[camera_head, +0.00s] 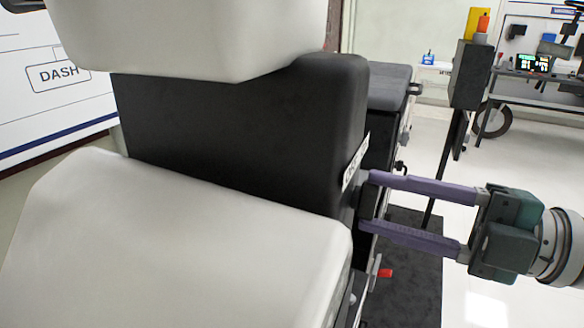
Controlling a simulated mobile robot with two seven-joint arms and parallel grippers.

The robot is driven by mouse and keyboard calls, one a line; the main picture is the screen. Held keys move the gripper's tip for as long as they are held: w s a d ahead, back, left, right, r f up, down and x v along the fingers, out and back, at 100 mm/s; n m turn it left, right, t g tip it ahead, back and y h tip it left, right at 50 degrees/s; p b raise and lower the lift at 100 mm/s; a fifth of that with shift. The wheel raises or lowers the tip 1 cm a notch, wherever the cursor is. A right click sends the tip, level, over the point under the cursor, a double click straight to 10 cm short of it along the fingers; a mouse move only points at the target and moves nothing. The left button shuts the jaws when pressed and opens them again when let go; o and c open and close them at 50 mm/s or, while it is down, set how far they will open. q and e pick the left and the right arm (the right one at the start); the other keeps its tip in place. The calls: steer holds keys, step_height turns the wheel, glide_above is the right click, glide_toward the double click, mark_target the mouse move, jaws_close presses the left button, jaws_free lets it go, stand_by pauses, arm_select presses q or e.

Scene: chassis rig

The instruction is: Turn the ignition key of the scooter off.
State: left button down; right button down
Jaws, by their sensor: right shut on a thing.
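The scooter (235,135) fills the left and middle of the view, with cream panels above and below a dark middle section. My right gripper (366,202) comes in from the right, with two long purple fingers level against the dark section's right edge. Its tips are spread apart and closed on a small dark part there, which I take to be the ignition key; it is mostly hidden, and I cannot tell which way it is turned. A small white label (355,165) with dark print sits just above the fingertips. My left gripper is not in view.
A post with a dark box (470,75) and a yellow and orange top stands behind my right gripper. A dark mat (410,285) lies on the floor below. A workbench (545,85) with equipment is at the back right. Pale floor is open at right.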

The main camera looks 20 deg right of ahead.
steer(key=shift+n, duration=1.6)
steer(key=shift+c, duration=1.6)
jaws_free()
steer(key=shift+d, duration=0.1)
steer(key=v, duration=1)
